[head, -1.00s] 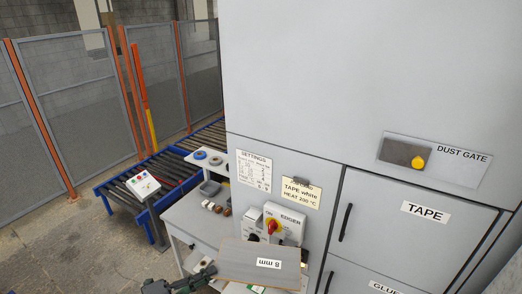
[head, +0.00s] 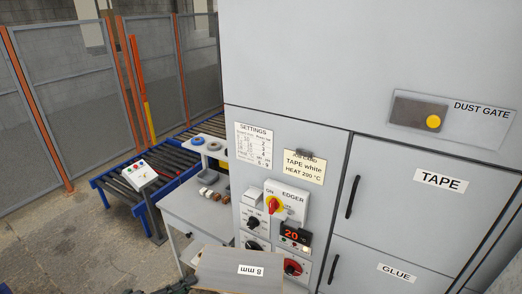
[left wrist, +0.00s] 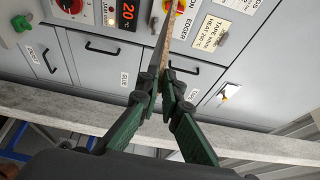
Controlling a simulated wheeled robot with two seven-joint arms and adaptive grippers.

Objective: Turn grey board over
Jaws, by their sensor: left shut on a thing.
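The grey board (head: 216,267) shows at the bottom of the head view, its lower part cut off by the picture edge. Its "8 mm" label reads upside down. My left gripper (head: 182,285) is at the board's left edge, mostly out of the picture. In the left wrist view, the green-sided fingers of my left gripper (left wrist: 161,88) are shut on the board (left wrist: 163,52), seen nearly edge-on and rising from the fingertips. The board is held up in front of the edger's control panel. My right gripper is not in view.
The large grey edger cabinet (head: 330,60) fills the right side. Its control panel (head: 286,200) has knobs and a red "20" display (head: 291,234). A side table (head: 190,207) with small items stands left of it, then a roller conveyor (head: 118,194) and mesh fencing (head: 70,90).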

